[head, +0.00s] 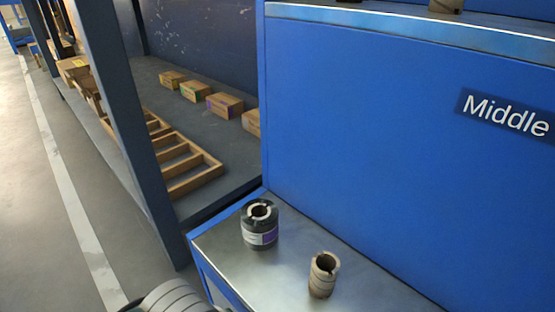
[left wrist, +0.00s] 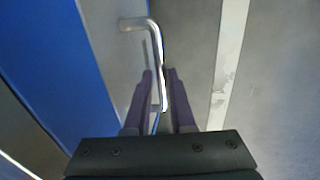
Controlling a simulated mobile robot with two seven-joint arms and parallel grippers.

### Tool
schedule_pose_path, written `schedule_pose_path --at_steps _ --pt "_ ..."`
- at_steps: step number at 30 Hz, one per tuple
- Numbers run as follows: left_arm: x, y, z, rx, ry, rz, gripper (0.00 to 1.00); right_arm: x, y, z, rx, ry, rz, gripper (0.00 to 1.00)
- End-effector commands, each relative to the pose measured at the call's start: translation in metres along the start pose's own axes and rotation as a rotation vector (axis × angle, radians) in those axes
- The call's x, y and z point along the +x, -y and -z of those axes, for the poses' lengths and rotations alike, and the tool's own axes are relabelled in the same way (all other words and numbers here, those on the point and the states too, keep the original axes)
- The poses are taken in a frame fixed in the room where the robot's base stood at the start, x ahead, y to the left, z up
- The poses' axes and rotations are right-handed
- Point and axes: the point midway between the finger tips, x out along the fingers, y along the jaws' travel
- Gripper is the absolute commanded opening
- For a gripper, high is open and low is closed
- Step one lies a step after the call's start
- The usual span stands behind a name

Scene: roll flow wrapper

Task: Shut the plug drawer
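In the left wrist view a bent metal bar handle (left wrist: 141,23) stands off a grey metal front (left wrist: 108,45), which I take to be the drawer's. My left gripper (left wrist: 159,72) has its two dark fingers on either side of the handle bar. A gap shows between the left finger and the bar, so it looks open around it. In the head view the handle is hidden, and only a grey ribbed part of my left arm shows at the bottom edge. How far the drawer stands out cannot be told. My right gripper is not in view.
A black ring-shaped part (head: 260,226) and a brown hollow cylinder (head: 323,274) stand on a metal ledge (head: 225,250) before the blue panel marked "Middle" (head: 360,110). Shelving with small boxes (head: 225,104) and wooden frames (head: 190,182) is at left. Floor beyond is clear.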

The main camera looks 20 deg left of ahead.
Motion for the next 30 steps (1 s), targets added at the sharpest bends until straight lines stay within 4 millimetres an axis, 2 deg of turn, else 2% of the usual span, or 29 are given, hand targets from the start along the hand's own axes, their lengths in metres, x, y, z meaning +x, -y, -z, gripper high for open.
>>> schedule_pose_path --at_steps 1,6,15,17,24,30 --pt "0.000 0.000 0.000 0.000 0.000 0.000 0.30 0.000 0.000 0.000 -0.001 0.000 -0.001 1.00" --pt "0.000 0.000 0.000 0.000 0.001 0.000 0.47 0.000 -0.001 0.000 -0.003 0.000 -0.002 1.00" --pt "-0.005 -0.001 -0.001 -0.001 0.002 0.000 0.47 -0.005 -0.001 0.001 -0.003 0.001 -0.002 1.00" --pt "-0.012 -0.001 -0.001 -0.001 0.002 0.000 0.47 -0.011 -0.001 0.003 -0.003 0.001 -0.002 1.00" --pt "-0.056 -0.002 -0.001 -0.002 0.003 0.000 0.47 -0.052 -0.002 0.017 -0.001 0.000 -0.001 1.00" --pt "-0.087 -0.001 -0.001 -0.001 0.001 0.000 0.47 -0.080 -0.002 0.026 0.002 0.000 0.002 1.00"
